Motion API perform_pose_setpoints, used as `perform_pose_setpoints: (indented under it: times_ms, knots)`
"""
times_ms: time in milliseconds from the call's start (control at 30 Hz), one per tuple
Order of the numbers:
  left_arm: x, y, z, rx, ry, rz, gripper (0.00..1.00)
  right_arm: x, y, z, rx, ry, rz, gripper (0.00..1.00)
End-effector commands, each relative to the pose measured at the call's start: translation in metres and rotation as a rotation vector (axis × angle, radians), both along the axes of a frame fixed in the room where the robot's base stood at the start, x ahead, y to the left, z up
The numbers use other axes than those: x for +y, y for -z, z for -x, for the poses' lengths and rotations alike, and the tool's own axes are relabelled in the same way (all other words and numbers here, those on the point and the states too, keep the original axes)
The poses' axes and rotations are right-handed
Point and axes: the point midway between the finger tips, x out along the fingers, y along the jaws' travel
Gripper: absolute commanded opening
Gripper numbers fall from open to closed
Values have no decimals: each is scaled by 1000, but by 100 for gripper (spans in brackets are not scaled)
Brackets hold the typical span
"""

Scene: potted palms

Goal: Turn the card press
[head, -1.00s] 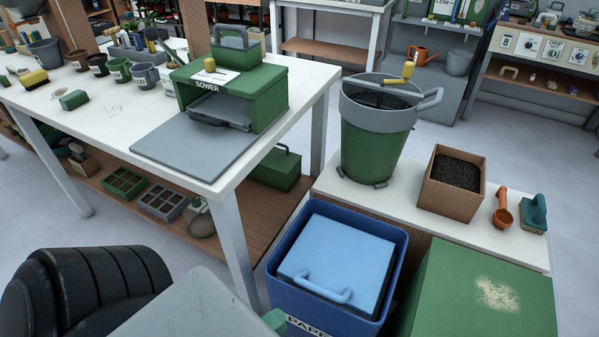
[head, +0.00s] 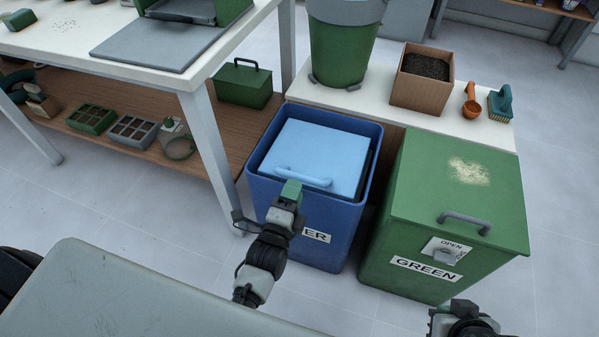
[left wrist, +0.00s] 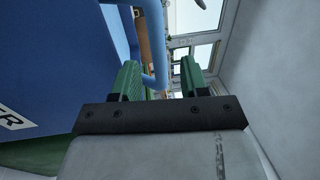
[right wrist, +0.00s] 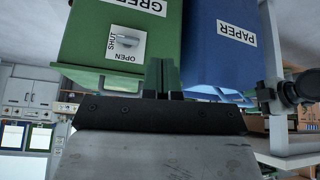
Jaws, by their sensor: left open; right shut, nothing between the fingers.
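Nothing in view is labelled a card press. A blue bin (head: 335,215) marked PAPER has a light-blue square plate (head: 325,150) inside its rim, with a light-blue bar handle (head: 304,177). My left gripper (head: 291,190) is open at the left end of this handle, above the bin's front rim. In the left wrist view the handle (left wrist: 153,45) shows between the green fingers (left wrist: 159,82); contact cannot be told. My right gripper (right wrist: 163,78) is shut and empty, in front of the bins; only part of it shows at the head view's bottom edge.
A green bin (head: 440,205) marked GREEN, with a lid handle (head: 464,220) and OPEN knob (head: 444,256), stands to the right. A white bench (head: 350,110) holds a green bucket (head: 340,50) and soil box (head: 422,80). A white table (head: 60,40) stands left. Floor left is clear.

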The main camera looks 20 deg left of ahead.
Motion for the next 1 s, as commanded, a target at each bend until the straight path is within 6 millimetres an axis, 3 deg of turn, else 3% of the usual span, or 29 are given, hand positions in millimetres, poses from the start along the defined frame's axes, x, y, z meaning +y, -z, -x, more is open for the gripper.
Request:
perform_pose_setpoints:
  times_ms: [100,300,500,767,1000]
  knots:
    - [-1,-2,-25,-3,0,-1,44,6,-3,-17,-108,-9,-24,0]
    - [-1,-6,-53,-1,-1,-1,44,14,-14,-37,-255,-20,-56,0]
    - [-2,-8,-64,1,-1,0,44,17,-21,-45,-322,-24,-70,0]
    - [-2,-9,-65,1,-1,0,44,17,-21,-46,-328,-25,-71,0]
    - [-2,-9,-65,0,0,0,11,17,-21,-46,-327,-25,-71,0]
